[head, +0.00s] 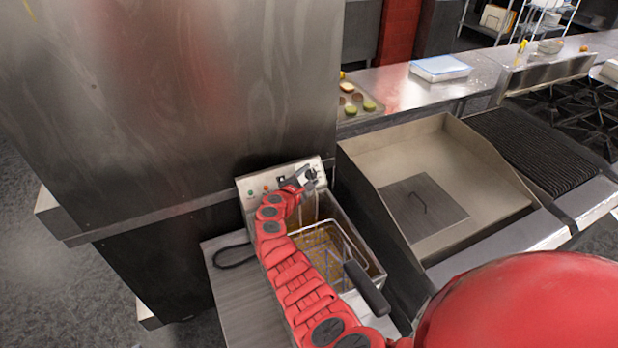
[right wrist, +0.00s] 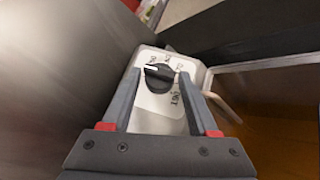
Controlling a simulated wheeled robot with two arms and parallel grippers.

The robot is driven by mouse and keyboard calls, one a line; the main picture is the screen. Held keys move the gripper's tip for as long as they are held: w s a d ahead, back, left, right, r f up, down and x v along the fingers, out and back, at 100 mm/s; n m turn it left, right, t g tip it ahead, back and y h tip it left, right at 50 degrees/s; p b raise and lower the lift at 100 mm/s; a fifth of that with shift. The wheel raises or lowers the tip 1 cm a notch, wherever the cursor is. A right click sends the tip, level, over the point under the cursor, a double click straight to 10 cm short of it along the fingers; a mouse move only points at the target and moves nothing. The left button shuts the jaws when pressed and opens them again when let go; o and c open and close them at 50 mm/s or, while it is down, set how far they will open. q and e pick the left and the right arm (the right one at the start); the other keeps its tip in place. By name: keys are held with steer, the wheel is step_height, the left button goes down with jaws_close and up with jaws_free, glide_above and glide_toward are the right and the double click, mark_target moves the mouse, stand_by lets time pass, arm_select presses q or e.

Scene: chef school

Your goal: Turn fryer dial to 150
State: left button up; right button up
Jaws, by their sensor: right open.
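The fryer (head: 335,235) stands left of centre in the head view, with a wire basket in its oil. Its upright control panel (head: 258,184) is at the back. The black dial (right wrist: 159,78) sits on a pale plate with printed numbers in the right wrist view, its white mark pointing to the left. Most numbers are too blurred to read. My right gripper (right wrist: 155,100) is open, with one finger on each side of the dial; I cannot tell whether they touch it. In the head view the right gripper (head: 308,177) is at the panel's right end. My left gripper is not in view.
The basket's black handle (head: 367,288) sticks out toward the front, right of my red arm. A tall steel cabinet (head: 170,100) stands close on the left. A flat fry station (head: 425,205) is on the right. A tray with food (head: 358,103) lies behind.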

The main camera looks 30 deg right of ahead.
jaws_close()
stand_by(0.4)
steer(key=shift+f, duration=0.1)
steer(key=shift+w+m+g+b, duration=0.15)
steer(key=shift+m+g+b, duration=0.55)
steer(key=shift+m+g, duration=0.25)
steer(key=m+g+y+b, duration=0.1)
steer(key=m+g+b, duration=0.2)
steer(key=b, duration=0.4)
steer(key=shift+f+m, duration=0.1)
steer(key=shift+m, duration=0.35)
steer(key=shift+w+r+m+g+y+b, duration=0.1)
steer(key=shift+r+m+g+y+b, duration=0.35)
steer(key=shift+b, duration=0.7)
steer(key=shift+f, duration=0.15)
